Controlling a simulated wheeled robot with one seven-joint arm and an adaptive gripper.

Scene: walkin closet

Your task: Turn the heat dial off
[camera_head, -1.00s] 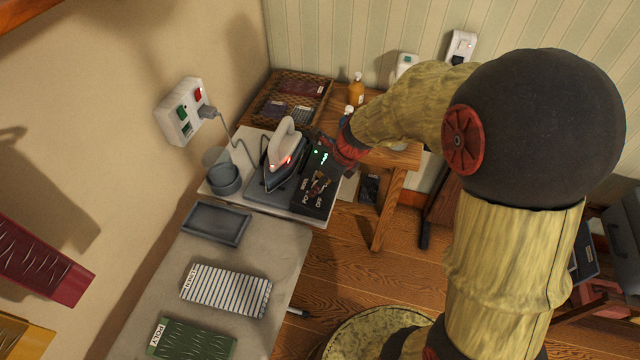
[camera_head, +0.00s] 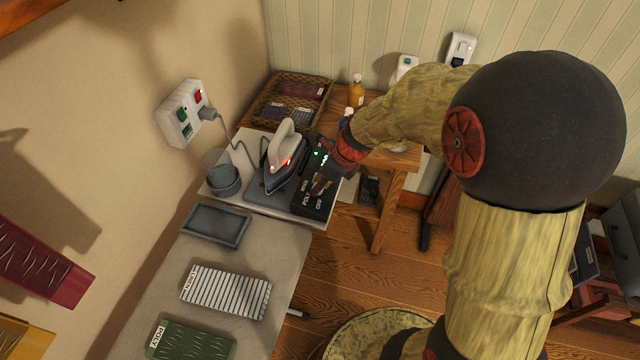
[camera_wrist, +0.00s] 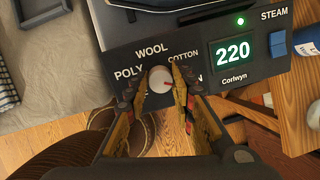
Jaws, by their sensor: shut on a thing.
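The heat dial (camera_wrist: 160,79) is a round pale knob on the dark front panel of the ironing station (camera_wrist: 200,62). Printed around it are POLY, WOOL and COTTON; my fingers partly cover other lettering. The dial's pointing direction is not clear. My gripper (camera_wrist: 160,88) is shut on the dial, one finger on each side. In the head view my gripper (camera_head: 321,183) is at the station's front, and the dial is hidden behind the fingers. The display (camera_wrist: 234,53) reads 220, with a green light above it.
The iron (camera_head: 283,158) stands on the station, left of my gripper. A blue steam control (camera_wrist: 277,44) is right of the display. A grey cup (camera_head: 223,180), a dark tray (camera_head: 217,225) and folded cloths lie left and nearer. Open floor lies right of the table.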

